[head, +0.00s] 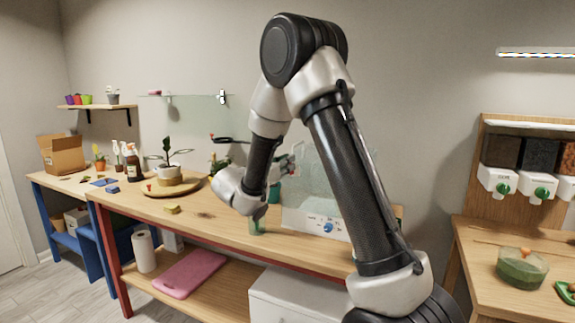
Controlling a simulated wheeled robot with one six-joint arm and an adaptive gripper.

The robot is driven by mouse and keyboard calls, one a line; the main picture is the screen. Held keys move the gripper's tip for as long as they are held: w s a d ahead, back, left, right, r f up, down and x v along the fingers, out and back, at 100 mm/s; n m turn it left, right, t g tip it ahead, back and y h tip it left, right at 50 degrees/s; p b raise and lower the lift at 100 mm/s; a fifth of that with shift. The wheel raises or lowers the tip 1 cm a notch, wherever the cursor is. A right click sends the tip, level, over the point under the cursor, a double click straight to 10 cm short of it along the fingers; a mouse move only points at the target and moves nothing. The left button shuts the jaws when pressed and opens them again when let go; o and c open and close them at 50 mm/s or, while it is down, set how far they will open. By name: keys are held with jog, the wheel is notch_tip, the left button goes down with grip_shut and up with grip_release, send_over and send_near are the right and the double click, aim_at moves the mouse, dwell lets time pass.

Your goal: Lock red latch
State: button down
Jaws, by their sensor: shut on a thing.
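A clear-walled case with a white base (312,222) stands on the wooden workbench, with a blue knob on its front panel. My gripper (289,164) is at the case's left side, small in the head view and partly covered by my own arm. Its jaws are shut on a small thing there. A small reddish piece, which looks like the red latch (297,149), shows at the fingertips. The latch's exact position, and whether it is locked, cannot be made out. My forearm covers the right part of the case.
A potted plant (168,172) stands on a round wooden tray (150,192) on the left of the workbench (225,226). A small green glass (257,226) stands close below my wrist. A side table with dispensers is at right.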

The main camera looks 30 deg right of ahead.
jog(key=c, duration=1.5)
grip_release()
jog(key=shift+a, duration=0.15)
jog(key=v, duration=1.1)
jog(key=shift+s+a, duration=0.2)
jog(key=shift+a, duration=0.15)
